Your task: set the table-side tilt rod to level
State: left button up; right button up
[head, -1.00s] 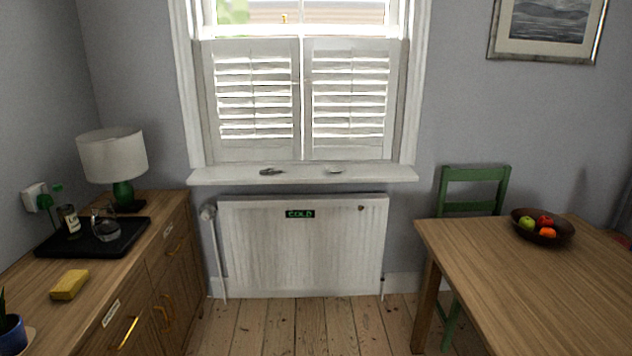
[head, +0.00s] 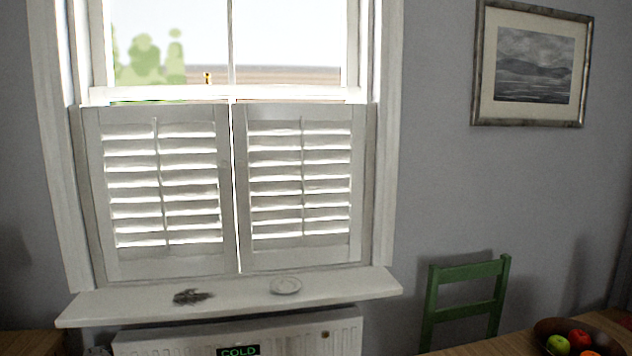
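Two white shutter panels cover the lower half of the window. The right panel, on the table's side, has a thin vertical tilt rod (head: 303,177) down the middle of its slats (head: 275,190). The left panel has a similar rod (head: 160,180) in front of its slats (head: 190,205). Bright light shows between the slats of both panels; their exact angle is hard to tell. Neither of my grippers is in view.
The white sill (head: 235,300) juts out below the shutters, holding a small dish (head: 286,285) and a dark item (head: 190,296). The radiator (head: 300,335) is under it. The green chair (head: 465,285), wooden table (head: 490,346) and fruit bowl (head: 555,327) are at lower right.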

aim_at(336, 133)
jog(key=i+j, duration=0.15)
jog(key=i, duration=0.45)
jog(key=i+j, duration=0.15)
jog(key=i, duration=0.4)
jog(key=i+j, duration=0.2)
jog(key=i, duration=0.4)
jog(key=l+z, duration=0.05)
